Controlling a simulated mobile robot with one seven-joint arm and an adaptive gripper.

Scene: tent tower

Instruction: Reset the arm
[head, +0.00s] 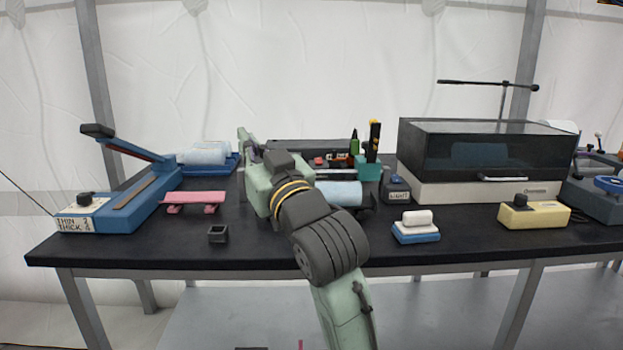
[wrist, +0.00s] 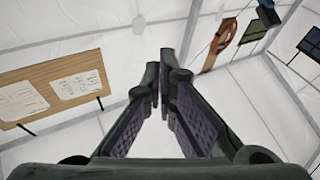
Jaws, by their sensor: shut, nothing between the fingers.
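My arm rises from the bottom middle of the head view and reaches over the black table (head: 130,248). My gripper (head: 247,143) is at its far end, partly hidden behind my own arm links. In the wrist view my gripper (wrist: 166,75) is shut and empty, its dark padded fingers converging at the tips.
On the table stand a blue lever device (head: 140,195), a pink stand (head: 195,197), a small dark cup (head: 218,234), a blue-white block (head: 416,232), a yellow box (head: 534,214) and a glass-lidded case (head: 480,155). A wooden board (wrist: 60,90) hangs on the tent wall.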

